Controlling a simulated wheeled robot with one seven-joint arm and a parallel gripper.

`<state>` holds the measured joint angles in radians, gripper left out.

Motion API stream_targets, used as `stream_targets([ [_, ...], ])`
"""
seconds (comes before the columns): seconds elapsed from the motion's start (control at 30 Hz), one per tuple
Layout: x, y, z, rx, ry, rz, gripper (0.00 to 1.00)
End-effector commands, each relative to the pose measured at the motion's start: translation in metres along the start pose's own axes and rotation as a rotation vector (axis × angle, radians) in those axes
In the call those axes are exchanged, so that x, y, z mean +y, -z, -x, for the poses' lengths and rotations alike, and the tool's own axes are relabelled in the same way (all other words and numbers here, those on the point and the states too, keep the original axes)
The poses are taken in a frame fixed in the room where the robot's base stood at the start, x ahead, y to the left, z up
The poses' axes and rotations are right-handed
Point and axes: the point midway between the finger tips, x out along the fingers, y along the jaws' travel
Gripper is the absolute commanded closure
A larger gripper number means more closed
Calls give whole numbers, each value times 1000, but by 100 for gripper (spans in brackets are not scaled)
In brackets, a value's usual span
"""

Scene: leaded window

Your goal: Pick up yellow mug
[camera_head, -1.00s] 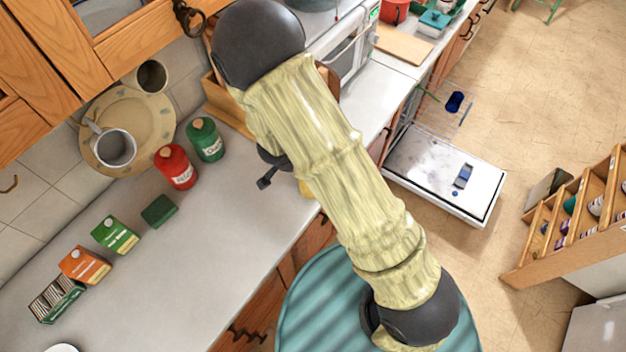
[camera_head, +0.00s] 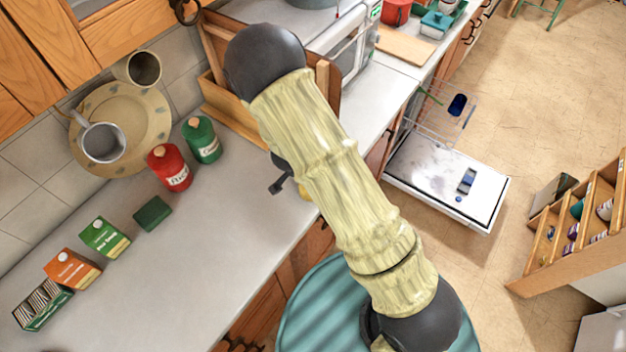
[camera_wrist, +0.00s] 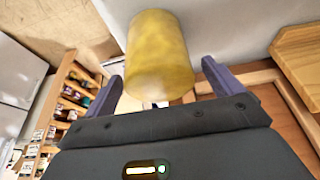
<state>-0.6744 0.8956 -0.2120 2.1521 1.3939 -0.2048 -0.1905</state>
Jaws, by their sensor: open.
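The yellow mug (camera_wrist: 160,50) fills the upper middle of the wrist view, with its rounded side towards the camera. My gripper (camera_wrist: 163,68) is open, with one purple-grey finger to the left of the mug and one to the right. The mug appears between or just beyond the fingertips, and I cannot tell its exact depth. No handle shows. In the head view only a small yellow bit of the mug (camera_head: 304,193) shows at the counter's front edge, mostly hidden by my arm. A dark part of my gripper (camera_head: 279,187) shows just left of it.
Red (camera_head: 170,168) and green (camera_head: 202,140) canisters, a green block (camera_head: 153,213) and several cartons stand further back. A wooden box (camera_head: 225,100) is behind my arm. The dishwasher door (camera_head: 445,180) hangs open at right.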

Motion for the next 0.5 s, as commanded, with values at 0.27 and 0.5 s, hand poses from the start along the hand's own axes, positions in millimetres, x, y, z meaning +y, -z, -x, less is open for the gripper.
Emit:
stream_targets([
  [0.27, 1, 2, -38, -1, -1, -1, 8],
  [0.5, 1, 2, -39, 1, 0, 1, 8],
])
